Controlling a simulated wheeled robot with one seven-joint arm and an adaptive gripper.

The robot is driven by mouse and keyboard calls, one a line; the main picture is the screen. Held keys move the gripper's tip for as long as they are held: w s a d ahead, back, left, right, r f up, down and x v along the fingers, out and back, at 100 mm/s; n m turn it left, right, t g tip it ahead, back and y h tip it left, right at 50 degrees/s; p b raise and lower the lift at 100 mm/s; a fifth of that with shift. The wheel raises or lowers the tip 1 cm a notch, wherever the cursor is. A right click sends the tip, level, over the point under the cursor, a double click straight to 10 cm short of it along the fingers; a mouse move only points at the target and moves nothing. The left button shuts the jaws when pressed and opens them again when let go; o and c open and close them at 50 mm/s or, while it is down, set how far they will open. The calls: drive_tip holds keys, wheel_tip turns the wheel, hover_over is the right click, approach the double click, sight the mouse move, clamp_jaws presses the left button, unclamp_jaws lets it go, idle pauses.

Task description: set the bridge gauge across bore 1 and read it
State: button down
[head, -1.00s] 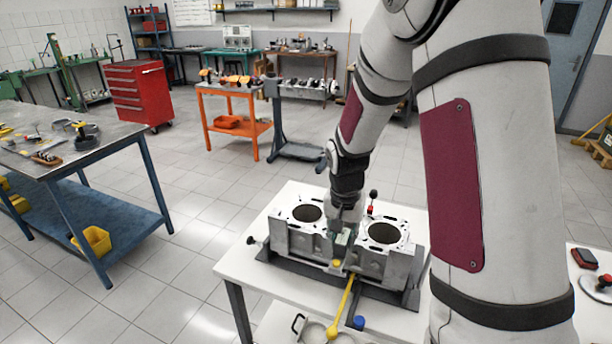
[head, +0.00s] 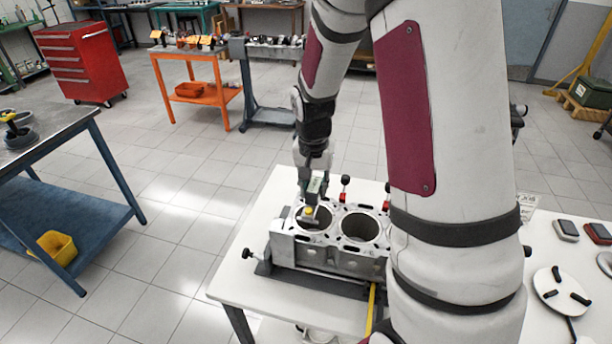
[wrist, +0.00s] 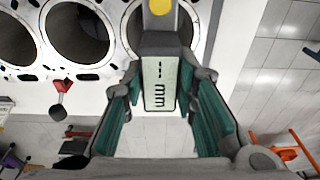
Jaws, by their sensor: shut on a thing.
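My gripper (head: 314,192) is over the leftmost bore (head: 325,222) of the grey engine block (head: 330,256). In the wrist view its teal-padded fingers (wrist: 160,90) are closed on both sides of the bridge gauge (wrist: 160,84). The gauge has a pale display showing dashes and "mm", and a round yellow button (wrist: 160,7). The button also shows over the bore in the head view (head: 308,211). The gauge partly covers the bore in the wrist view (wrist: 190,25). I cannot tell whether its feet touch the deck.
The block stands on a white table (head: 235,285). My arm hides the block's right end. Small devices (head: 566,230) and a white round plate (head: 560,290) lie at right. A blue bench (head: 75,215) stands left.

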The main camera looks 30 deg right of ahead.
sight(314, 202)
drive_tip(key=shift+w+f+b, duration=0.15)
drive_tip(key=shift+f+b, duration=0.6)
drive_tip(key=shift+f, duration=1.8)
drive_tip(key=shift+s+f, duration=0.2)
drive_tip(key=c, duration=1.2)
unclamp_jaws()
drive_tip(key=shift+r, duration=0.1)
